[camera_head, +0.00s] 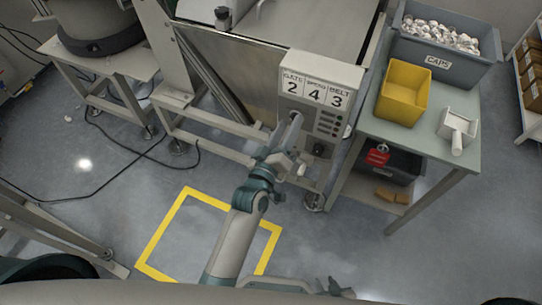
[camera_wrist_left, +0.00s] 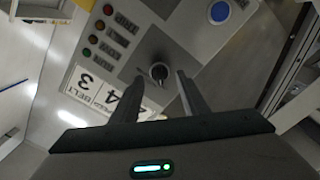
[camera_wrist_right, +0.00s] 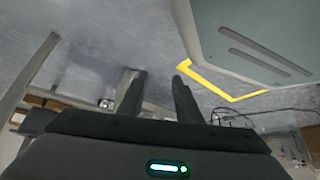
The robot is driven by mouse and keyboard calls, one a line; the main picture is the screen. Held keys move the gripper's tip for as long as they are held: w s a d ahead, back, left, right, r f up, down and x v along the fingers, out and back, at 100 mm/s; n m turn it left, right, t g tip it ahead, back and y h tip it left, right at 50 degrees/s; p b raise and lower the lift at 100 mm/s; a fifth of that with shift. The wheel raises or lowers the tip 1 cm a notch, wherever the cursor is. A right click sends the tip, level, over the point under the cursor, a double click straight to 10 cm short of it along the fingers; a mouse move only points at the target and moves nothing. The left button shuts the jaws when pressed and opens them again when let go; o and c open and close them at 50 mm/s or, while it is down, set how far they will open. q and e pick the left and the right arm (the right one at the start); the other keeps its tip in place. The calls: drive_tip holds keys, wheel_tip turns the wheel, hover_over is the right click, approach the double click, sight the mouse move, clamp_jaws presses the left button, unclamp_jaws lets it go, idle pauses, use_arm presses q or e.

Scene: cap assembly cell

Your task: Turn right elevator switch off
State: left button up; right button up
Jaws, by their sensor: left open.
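The control box (camera_head: 315,105) stands in the upper middle of the head view, with number cards on top. In the left wrist view, a black rotary knob (camera_wrist_left: 158,70) with a pale pointer mark sits on a dark plate of this box. My left gripper (camera_head: 296,120) is at the box's front face, hiding part of it. Its fingers (camera_wrist_left: 160,82) are open, with the knob showing just beyond and between the tips; contact cannot be told. My right gripper (camera_wrist_right: 157,78) is open and empty over the floor. Which switch is the right elevator's cannot be read.
Red, orange and green lamps (camera_wrist_left: 93,39) and a blue round button (camera_wrist_left: 219,12) are on the box. A side table (camera_head: 435,140) holds a grey caps bin (camera_head: 440,60), a yellow bin (camera_head: 403,92) and a white scoop (camera_head: 457,130). A yellow floor outline (camera_head: 165,222) lies below.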

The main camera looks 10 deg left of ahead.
use_arm(q)
drive_tip(key=b+v, duration=0.2)
drive_tip(key=v, duration=1.4)
drive_tip(key=shift+s, duration=0.3)
use_arm(e)
drive_tip(key=shift+t, duration=0.3)
drive_tip(key=shift+w+a+r, duration=0.1)
drive_tip(key=shift+w+r, duration=0.1)
drive_tip(key=shift+w, duration=0.45)
drive_tip(key=shift+w+a+r, duration=0.15)
drive_tip(key=shift+w+r, duration=0.05)
drive_tip(key=shift+w, duration=0.5)
drive_tip(key=shift+w+a+r, duration=0.1)
drive_tip(key=shift+w+r, duration=0.1)
drive_tip(key=shift+w, duration=0.45)
drive_tip(key=shift+s+a+f, duration=0.1)
